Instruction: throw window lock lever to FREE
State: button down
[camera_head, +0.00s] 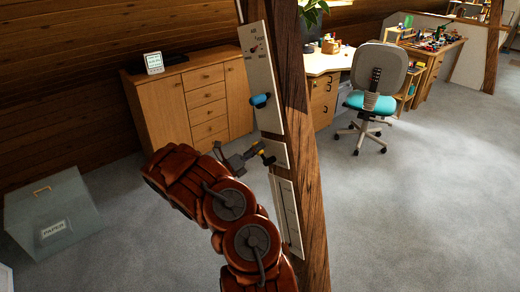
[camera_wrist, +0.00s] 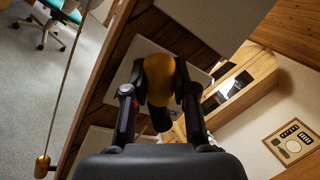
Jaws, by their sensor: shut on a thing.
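The lock lever has a yellow grip (camera_wrist: 158,72), and it sits between my two fingers in the wrist view. My gripper (camera_wrist: 160,100) is shut on this grip. In the head view my gripper (camera_head: 254,154) reaches from the left to the small middle plate (camera_head: 279,156) on the timber brace (camera_head: 305,170). The yellow end of the lever shows there only as a small spot beside my fingers. No FREE marking can be read in either view, so I cannot tell the lever's setting.
Above the lever, a panel (camera_head: 262,75) carries a blue knob (camera_head: 260,100). Another panel (camera_head: 287,215) is below. A brass weight (camera_wrist: 41,166) hangs on a cord. A grey paper box (camera_head: 52,210) and wooden cabinet (camera_head: 190,100) stand left; open carpet lies right.

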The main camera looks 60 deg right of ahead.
jog(key=shift+w+r, duration=0.1)
jog(key=shift+w, duration=0.1)
jog(key=c, duration=0.9)
grip_release()
jog(key=shift+s, duration=0.1)
jog(key=v, duration=1.2)
